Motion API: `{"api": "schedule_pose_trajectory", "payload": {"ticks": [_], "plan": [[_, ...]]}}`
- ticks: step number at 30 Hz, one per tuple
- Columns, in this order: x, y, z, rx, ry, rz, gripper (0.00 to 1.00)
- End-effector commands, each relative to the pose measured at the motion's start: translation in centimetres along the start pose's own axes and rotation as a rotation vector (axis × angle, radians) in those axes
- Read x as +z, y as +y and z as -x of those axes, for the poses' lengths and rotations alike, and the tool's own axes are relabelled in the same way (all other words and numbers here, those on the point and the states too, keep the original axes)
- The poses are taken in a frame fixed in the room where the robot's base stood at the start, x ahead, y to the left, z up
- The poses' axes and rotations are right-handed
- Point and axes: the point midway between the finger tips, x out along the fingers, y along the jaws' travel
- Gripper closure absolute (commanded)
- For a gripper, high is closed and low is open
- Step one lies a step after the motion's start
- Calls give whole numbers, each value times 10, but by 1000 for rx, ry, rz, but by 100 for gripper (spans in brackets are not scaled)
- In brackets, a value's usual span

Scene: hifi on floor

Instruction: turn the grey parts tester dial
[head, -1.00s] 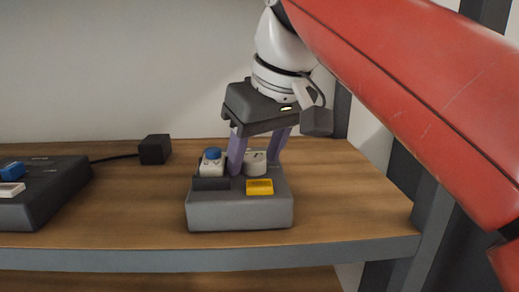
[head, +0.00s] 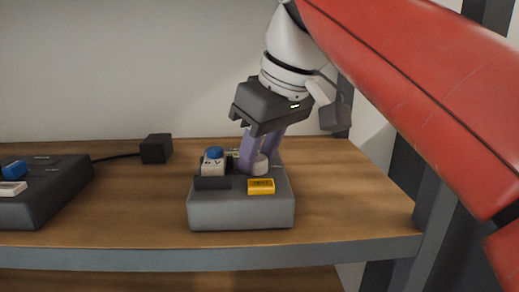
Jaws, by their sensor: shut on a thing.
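The grey parts tester (head: 240,212) stands on the wooden shelf, in the middle of the head view. Its pale round dial (head: 261,167) is at the back right of its top, partly hidden by my fingers. My gripper (head: 257,158) points down from above, tilted, with its purple fingers at either side of the dial, shut on it. In front of the dial is a yellow block or button (head: 261,187). At the left of the top, a white part with a blue cap (head: 213,160) stands behind a dark raised piece.
A dark box (head: 50,190) with a blue and a white piece on top stands at the left. A cable runs from it to a small black block (head: 156,149). The shelf (head: 340,215) is clear to the right. A grey post (head: 436,210) stands at the right.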

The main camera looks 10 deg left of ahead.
Motion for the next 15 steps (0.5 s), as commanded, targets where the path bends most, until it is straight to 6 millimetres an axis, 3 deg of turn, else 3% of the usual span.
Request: {"api": "schedule_pose_trajectory", "payload": {"ticks": [15], "plan": [[-1, 4, 0, -159, 1, 384, 91]]}}
